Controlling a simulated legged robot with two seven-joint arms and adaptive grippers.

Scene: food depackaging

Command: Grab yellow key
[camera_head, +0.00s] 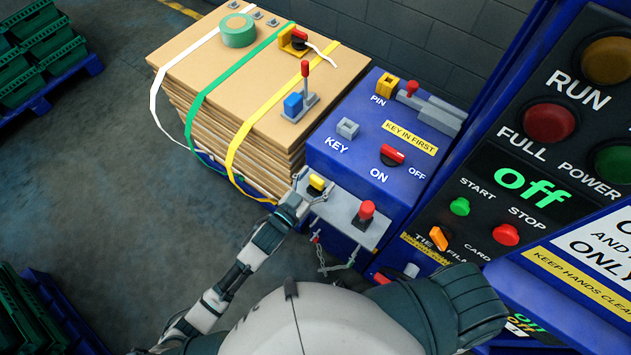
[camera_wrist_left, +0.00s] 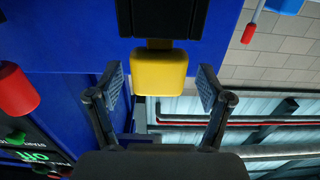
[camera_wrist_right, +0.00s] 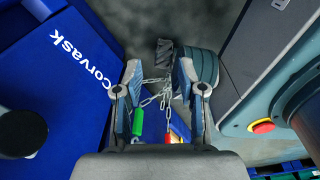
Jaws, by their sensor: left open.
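The yellow key (camera_head: 317,183) sits on the grey shelf (camera_head: 343,208) at the front of the blue key box. In the left wrist view the yellow key (camera_wrist_left: 158,72) is a rounded yellow block below a dark holder. My left gripper (camera_head: 305,192) is at the key. In its wrist view my left gripper (camera_wrist_left: 161,92) is open, one finger on each side of the key, with visible gaps. My right gripper (camera_wrist_right: 158,75) has its fingers apart; a chain (camera_wrist_right: 158,98) shows between them, and I cannot tell whether they touch it. The head view does not show my right gripper.
The blue box holds a grey KEY socket (camera_head: 347,128) and a red ON/OFF switch (camera_head: 392,155). Strapped cardboard (camera_head: 215,75) is stacked to the left. A control panel (camera_head: 560,150) rises at the right.

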